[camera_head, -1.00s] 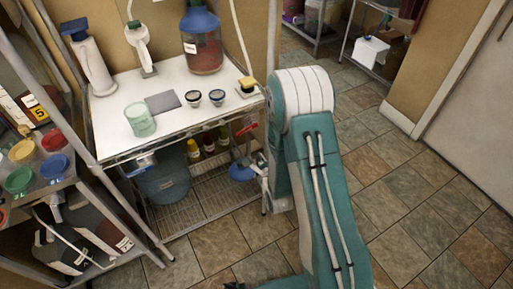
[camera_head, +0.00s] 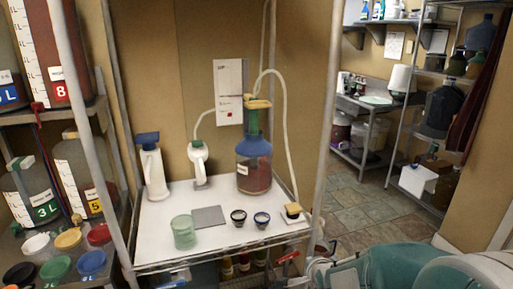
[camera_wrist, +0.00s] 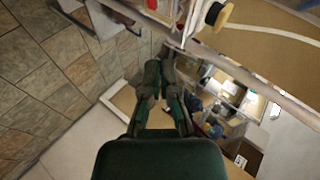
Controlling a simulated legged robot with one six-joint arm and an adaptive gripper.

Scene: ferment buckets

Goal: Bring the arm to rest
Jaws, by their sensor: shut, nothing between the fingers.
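My gripper (camera_wrist: 160,72) shows in the wrist view with its dark green fingers close together, shut and empty. It points over the tiled floor toward a rack post, touching nothing that I can make out. In the head view my teal arm (camera_head: 390,268) lies low across the bottom right corner. The gripper itself cannot be made out there.
A white-topped rack table (camera_head: 160,235) stands in front, holding a green glass (camera_head: 184,232), a blue-topped jug (camera_head: 254,165) and two small dark-rimmed cups. A crowded shelf (camera_head: 60,215) is at left. Tiled floor (camera_head: 350,208) is open at right.

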